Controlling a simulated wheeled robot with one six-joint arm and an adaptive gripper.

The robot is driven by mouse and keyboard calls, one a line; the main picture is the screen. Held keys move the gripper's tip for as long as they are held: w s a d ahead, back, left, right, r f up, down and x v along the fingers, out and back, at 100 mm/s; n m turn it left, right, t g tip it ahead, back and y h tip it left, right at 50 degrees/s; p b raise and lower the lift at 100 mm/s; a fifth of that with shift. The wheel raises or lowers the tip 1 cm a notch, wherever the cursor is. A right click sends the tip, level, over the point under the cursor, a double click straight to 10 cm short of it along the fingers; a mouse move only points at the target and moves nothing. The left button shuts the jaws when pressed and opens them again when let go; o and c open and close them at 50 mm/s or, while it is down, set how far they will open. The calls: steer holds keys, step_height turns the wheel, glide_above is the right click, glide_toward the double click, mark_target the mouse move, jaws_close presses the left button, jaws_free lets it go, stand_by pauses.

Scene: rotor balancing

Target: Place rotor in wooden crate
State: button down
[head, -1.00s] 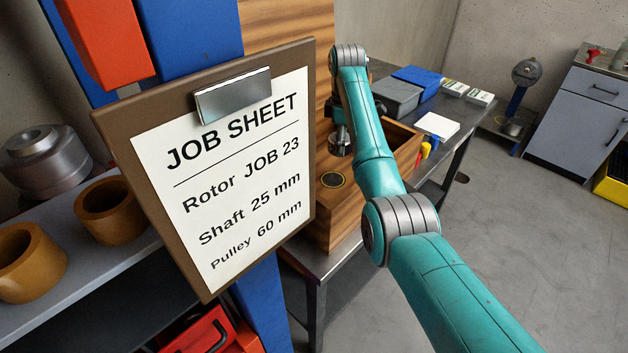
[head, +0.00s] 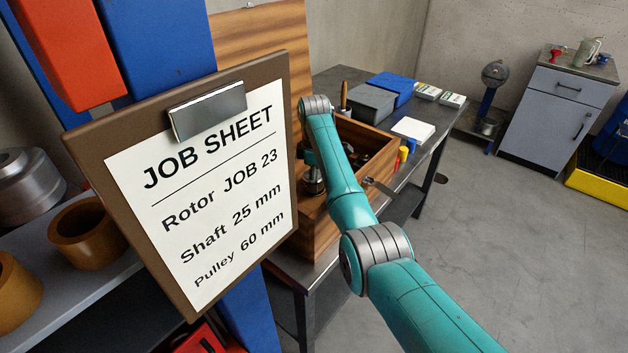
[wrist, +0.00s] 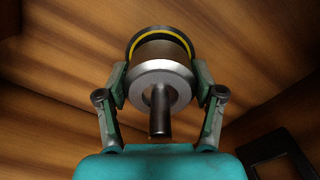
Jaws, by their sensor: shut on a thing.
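The rotor (wrist: 160,85) is a silvery metal cylinder with a central shaft. My gripper (wrist: 160,75) is shut on it, with one finger on each side. In the wrist view a black disc with a yellow ring (wrist: 162,37) shows just behind the rotor's far end; I cannot tell if they touch. Brown wooden walls and floor of the crate surround them. In the head view the wooden crate (head: 318,235) stands on a metal bench. The rotor (head: 314,184) is down inside it, partly hidden by my arm and the job sheet.
A clipboard job sheet (head: 215,190) fills the left foreground beside the crate. Grey (head: 370,102) and blue (head: 392,88) boxes, a white block (head: 413,129) and small coloured items (head: 402,155) lie behind and right of the crate. Open floor is at right.

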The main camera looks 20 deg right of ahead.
steer(key=shift+f, duration=0.25)
steer(key=shift+c, duration=0.8)
jaws_free()
steer(key=shift+f, duration=0.15)
